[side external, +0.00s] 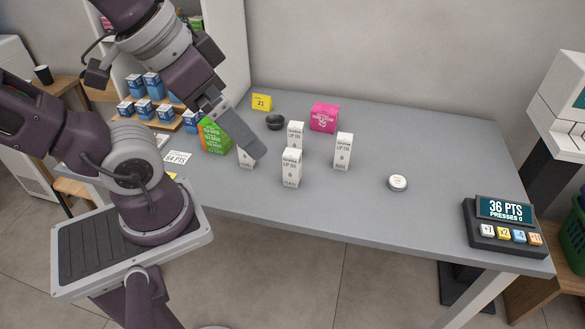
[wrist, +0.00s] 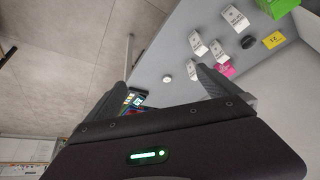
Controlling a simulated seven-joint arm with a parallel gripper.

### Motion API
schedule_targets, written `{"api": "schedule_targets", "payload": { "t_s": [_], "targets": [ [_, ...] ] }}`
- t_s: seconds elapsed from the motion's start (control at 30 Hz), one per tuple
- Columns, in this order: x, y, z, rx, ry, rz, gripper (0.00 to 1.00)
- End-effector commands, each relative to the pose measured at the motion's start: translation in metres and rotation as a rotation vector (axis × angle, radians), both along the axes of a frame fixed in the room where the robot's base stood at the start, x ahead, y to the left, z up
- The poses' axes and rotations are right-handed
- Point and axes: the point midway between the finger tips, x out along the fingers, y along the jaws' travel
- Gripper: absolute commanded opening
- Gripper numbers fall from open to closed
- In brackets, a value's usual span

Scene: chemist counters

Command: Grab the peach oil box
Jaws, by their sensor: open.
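Several white lip oil boxes stand upright on the grey counter. The front middle box (side external: 291,168) has small print at its base that seems to read peach. One box (side external: 343,151) stands to its right and another (side external: 295,135) stands behind it. A fourth box (side external: 246,157) is at the left, partly hidden by my gripper (side external: 247,146). My gripper is above the left part of the counter, apart from the front middle box. In the wrist view my gripper (wrist: 160,77) is open with nothing between its fingers. White boxes (wrist: 197,44) show there too, with unreadable labels.
A green and orange box (side external: 215,136) is at the left. A round white tin (side external: 397,183) and a points display (side external: 504,223) are at the right. The front counter is clear.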

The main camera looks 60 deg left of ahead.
Motion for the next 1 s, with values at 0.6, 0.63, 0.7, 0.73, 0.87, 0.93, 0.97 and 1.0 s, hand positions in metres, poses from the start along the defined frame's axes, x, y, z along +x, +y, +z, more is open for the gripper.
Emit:
{"api": "schedule_targets", "payload": {
  "t_s": [0.6, 0.63, 0.7, 0.73, 0.87, 0.93, 0.97, 1.0],
  "targets": [
    [0.0, 0.0, 0.0, 0.0, 0.0, 0.0, 0.58],
    [0.0, 0.0, 0.0, 0.0, 0.0, 0.0, 0.58],
    [0.0, 0.0, 0.0, 0.0, 0.0, 0.0, 0.58],
    [0.0, 0.0, 0.001, 0.0, 0.0, 0.0, 0.58],
    [0.001, 0.0, 0.027, 0.0, -0.007, 0.0, 0.58],
    [0.002, 0.0, 0.054, 0.0, -0.009, 0.0, 0.58],
    [0.01, 0.003, 0.058, 0.032, 0.022, -0.02, 0.58],
    [0.022, 0.008, 0.061, 0.078, 0.062, -0.058, 0.58]
  ]
}}
